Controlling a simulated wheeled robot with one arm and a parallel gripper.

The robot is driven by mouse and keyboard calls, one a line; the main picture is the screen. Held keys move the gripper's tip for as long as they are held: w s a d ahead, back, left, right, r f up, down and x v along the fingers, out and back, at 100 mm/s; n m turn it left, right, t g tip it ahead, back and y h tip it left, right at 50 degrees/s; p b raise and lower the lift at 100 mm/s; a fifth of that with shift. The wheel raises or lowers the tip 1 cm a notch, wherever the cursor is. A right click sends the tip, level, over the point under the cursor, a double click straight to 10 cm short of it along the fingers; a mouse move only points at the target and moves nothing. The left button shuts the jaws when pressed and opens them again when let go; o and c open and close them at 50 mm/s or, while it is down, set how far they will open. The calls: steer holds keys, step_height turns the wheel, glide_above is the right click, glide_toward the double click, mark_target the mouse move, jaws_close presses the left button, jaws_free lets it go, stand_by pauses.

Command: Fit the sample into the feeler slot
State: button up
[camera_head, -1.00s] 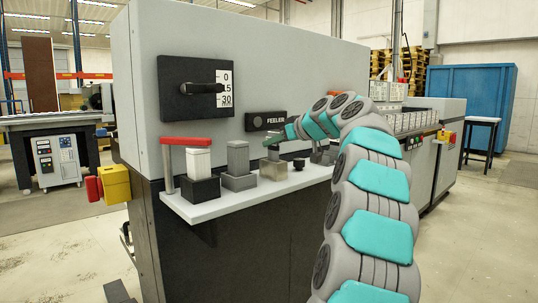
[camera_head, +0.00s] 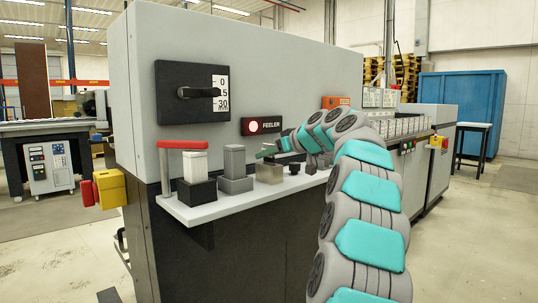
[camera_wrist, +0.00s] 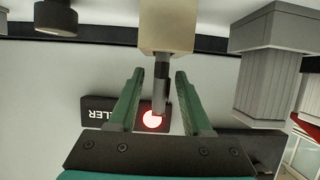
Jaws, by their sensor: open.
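A small beige metal block (camera_head: 269,172) stands on the shelf below the FEELER panel (camera_head: 262,125). In the wrist view the block (camera_wrist: 167,25) is at top centre, with a narrow grey and black piece (camera_wrist: 161,75), likely the sample, standing in or against it. I cannot see the slot itself. My gripper (camera_wrist: 159,74) is open, its green fingers on either side of that piece with gaps visible. In the head view my gripper (camera_head: 266,151) is just above the block. The round lamp (camera_wrist: 153,119) on the panel glows red.
A dark knob (camera_head: 294,168) stands to the right.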

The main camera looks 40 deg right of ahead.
steer(key=shift+r+p, duration=0.25)
steer(key=shift+p, duration=0.1)
steer(key=b+v, duration=0.1)
steer(key=v, duration=1.1)
steer(key=shift+b, duration=0.35)
steer(key=shift+f, duration=0.15)
